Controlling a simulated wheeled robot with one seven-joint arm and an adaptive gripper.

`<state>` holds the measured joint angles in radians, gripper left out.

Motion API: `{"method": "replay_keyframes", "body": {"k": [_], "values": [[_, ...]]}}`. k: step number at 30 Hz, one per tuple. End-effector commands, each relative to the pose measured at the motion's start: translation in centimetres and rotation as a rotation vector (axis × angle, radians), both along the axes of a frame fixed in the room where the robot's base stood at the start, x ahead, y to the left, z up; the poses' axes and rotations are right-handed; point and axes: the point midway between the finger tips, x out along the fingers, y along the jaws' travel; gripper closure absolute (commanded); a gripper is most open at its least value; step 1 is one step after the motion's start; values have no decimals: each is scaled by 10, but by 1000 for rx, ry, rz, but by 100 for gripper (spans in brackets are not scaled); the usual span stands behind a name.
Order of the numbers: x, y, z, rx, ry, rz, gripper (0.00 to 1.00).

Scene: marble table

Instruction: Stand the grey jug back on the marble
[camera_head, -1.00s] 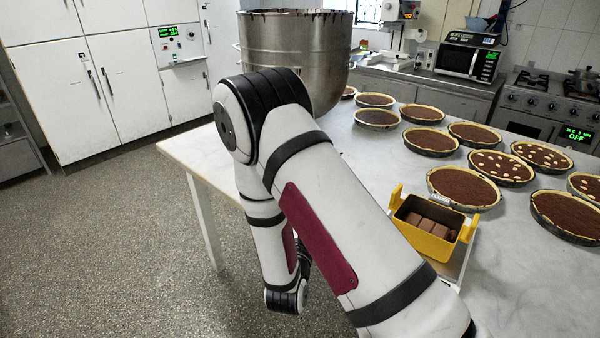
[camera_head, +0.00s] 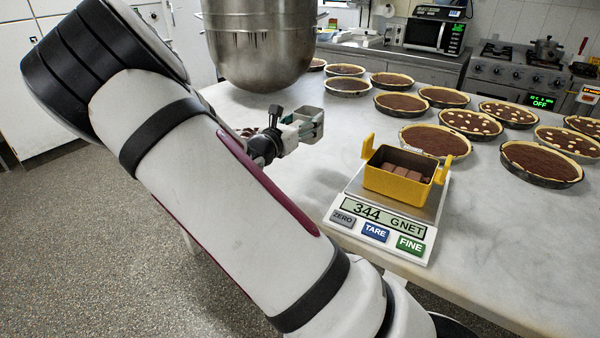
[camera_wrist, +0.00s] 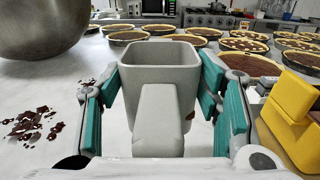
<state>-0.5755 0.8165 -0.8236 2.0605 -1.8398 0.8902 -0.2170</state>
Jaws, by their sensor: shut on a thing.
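The grey jug (camera_wrist: 161,98) is in the middle of the wrist view, open top up, with its thick handle towards the camera. My gripper (camera_wrist: 166,72) is shut on it, with teal finger pads against its left and right sides. In the head view the jug (camera_head: 309,115) is small and partly hidden by my gripper (camera_head: 296,132), over the left part of the marble table (camera_head: 308,168). I cannot tell whether its base touches the marble. A small brown mark shows on its right side. Its inside is largely out of sight.
Dark chocolate shavings (camera_wrist: 34,122) lie left of the jug. A big steel bowl (camera_head: 258,45) hangs behind. A yellow tub (camera_head: 398,178) with brown blocks sits on a scale (camera_head: 375,228) to the right. Several chocolate tarts (camera_head: 435,141) fill the back right. Marble between jug and scale is clear.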

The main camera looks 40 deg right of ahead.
Motion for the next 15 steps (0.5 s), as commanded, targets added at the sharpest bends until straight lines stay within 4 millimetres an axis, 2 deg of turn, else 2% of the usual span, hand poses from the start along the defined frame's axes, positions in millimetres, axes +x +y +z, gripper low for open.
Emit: {"method": "replay_keyframes", "body": {"k": [8,15], "values": [[0,0,-3,-1,1,0,71],[0,-1,-39,-4,4,-1,71]]}}
